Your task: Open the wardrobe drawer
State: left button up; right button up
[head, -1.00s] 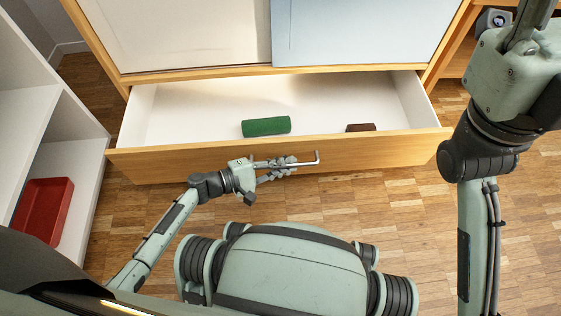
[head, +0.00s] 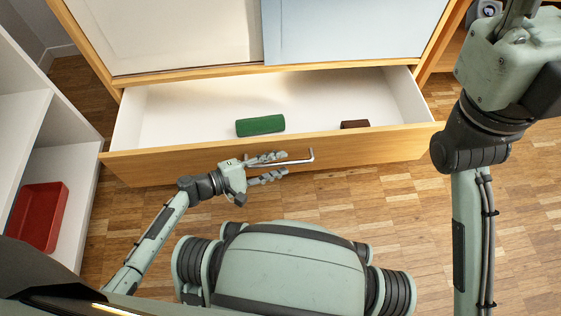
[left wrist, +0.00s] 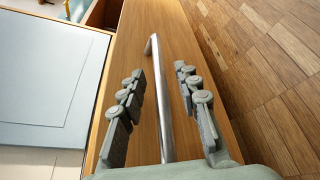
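The wardrobe drawer (head: 130,167) is pulled well out below the sliding doors, and its white inside shows. Its metal bar handle (head: 311,155) is on the wooden front and also shows in the left wrist view (left wrist: 158,90). My left gripper (head: 284,166) is at the handle with its fingers spread apart. In the left wrist view the fingers (left wrist: 165,85) stand on both sides of the bar, with gaps visible, so it is open and not clamped. My right arm rises at the right of the head view; its gripper is out of frame.
A green cylinder (head: 260,125) and a small brown block (head: 355,124) lie in the drawer. A white shelf (head: 75,165) with a red tray (head: 40,216) stands at the left. Wooden floor (head: 400,210) is clear in front of the drawer at right.

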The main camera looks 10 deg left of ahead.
pick_arm(q)
jog(key=v, duration=0.6)
jog(key=shift+a+r, duration=0.1)
dwell(0.3)
